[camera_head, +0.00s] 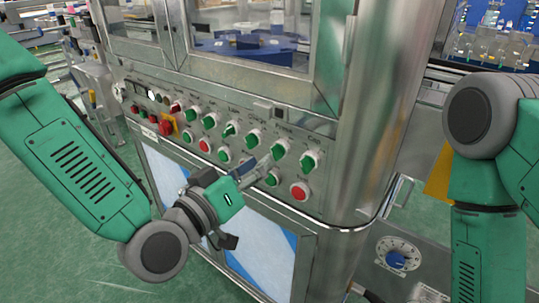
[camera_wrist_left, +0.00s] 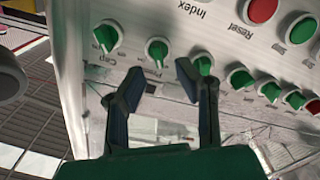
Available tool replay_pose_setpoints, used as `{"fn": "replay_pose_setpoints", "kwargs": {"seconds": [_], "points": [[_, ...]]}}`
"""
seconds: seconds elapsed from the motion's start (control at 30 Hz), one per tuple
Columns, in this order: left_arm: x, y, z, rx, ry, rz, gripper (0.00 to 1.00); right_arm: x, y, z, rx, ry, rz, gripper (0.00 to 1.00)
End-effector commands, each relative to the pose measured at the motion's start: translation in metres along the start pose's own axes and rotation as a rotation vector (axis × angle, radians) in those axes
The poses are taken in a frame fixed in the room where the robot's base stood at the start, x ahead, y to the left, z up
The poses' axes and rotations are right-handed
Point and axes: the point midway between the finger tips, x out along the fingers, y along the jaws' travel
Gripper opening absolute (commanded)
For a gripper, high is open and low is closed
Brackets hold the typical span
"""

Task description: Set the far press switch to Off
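A green rotary switch sits in the upper row of the machine's control panel, second from the right in the head view (camera_head: 280,149). In the left wrist view this switch (camera_wrist_left: 157,50) is beside an upside-down label that seems to read "Press". Its grip stands close to upright there. My left gripper (camera_wrist_left: 160,72) is open, with one dark fingertip on each side just short of the switch. No contact is clear. In the head view, my left gripper (camera_head: 258,165) reaches to the panel and its fingertips are hard to separate. My right gripper is out of view.
A green "Cap" switch (camera_wrist_left: 107,35) is close on one side, another green switch (camera_wrist_left: 203,65) on the other. A red button (camera_head: 300,191) is below right. An orange-backed red button (camera_head: 167,127) is at left. A steel corner post (camera_head: 375,110) stands right of the panel.

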Motion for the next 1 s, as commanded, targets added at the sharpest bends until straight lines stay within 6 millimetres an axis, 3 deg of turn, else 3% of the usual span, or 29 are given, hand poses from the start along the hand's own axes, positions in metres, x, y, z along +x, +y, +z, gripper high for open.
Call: {"fn": "replay_pose_setpoints", "kwargs": {"seconds": [0.23,0.73,0.87,1.0], "points": [[-0.026,-0.001,0.0,-0.001,0.001,-0.001,0.28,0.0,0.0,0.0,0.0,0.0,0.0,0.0],[-0.029,-0.004,0.005,0.0,-0.017,-0.01,0.28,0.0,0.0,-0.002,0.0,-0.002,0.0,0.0],[-0.041,-0.027,0.039,0.008,-0.145,-0.08,0.28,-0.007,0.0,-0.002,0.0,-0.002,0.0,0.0],[-0.086,-0.075,0.107,0.021,-0.417,-0.234,0.28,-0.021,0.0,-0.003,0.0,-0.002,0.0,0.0]]}}
